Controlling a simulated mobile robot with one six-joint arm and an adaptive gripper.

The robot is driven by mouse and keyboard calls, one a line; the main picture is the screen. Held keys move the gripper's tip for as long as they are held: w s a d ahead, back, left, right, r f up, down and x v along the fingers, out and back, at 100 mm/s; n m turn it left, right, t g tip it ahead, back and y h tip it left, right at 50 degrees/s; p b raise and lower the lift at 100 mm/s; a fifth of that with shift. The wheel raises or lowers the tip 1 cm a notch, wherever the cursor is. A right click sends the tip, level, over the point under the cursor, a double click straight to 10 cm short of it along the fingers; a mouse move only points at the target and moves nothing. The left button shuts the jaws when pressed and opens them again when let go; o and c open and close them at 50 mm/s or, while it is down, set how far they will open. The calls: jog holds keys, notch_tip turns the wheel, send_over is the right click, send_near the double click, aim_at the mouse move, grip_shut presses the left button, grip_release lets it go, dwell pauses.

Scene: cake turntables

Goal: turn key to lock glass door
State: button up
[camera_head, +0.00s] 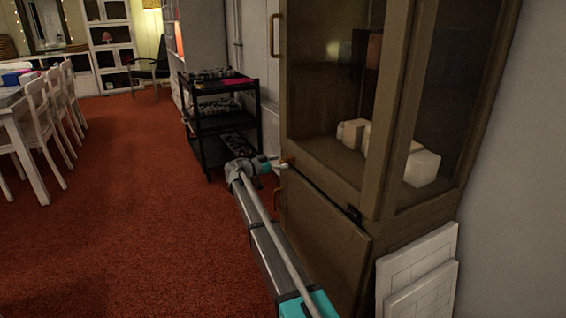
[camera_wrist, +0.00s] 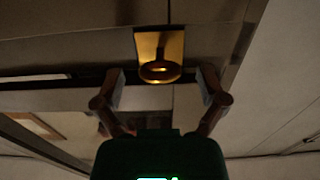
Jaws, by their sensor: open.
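The glass door (camera_head: 350,90) is the upper part of a brown wooden cabinet on the right of the head view. It looks closed, with a brass pull handle (camera_head: 275,36) high on its left edge. In the wrist view a brass plate with a rounded key (camera_wrist: 160,70) stands out just ahead, between the fingers. My gripper (camera_wrist: 162,84) is open, one finger on each side of the key with gaps to both. In the head view my gripper (camera_head: 281,165) is at the cabinet's left edge, near the bottom of the glass door. The key is too small to make out there.
Below the glass door is a solid lower door (camera_head: 322,235). White blocks (camera_head: 422,168) sit behind the glass. A black cart (camera_head: 215,115) stands left of the cabinet, and white panels (camera_head: 420,270) lean at its right. Red carpet (camera_head: 130,220) is clear up to the white chairs (camera_head: 40,120).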

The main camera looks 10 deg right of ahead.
jog(key=shift+w+d, duration=0.15)
jog(key=shift+d, duration=0.4)
jog(key=c, duration=1.2)
jog(key=shift+o, duration=0.2)
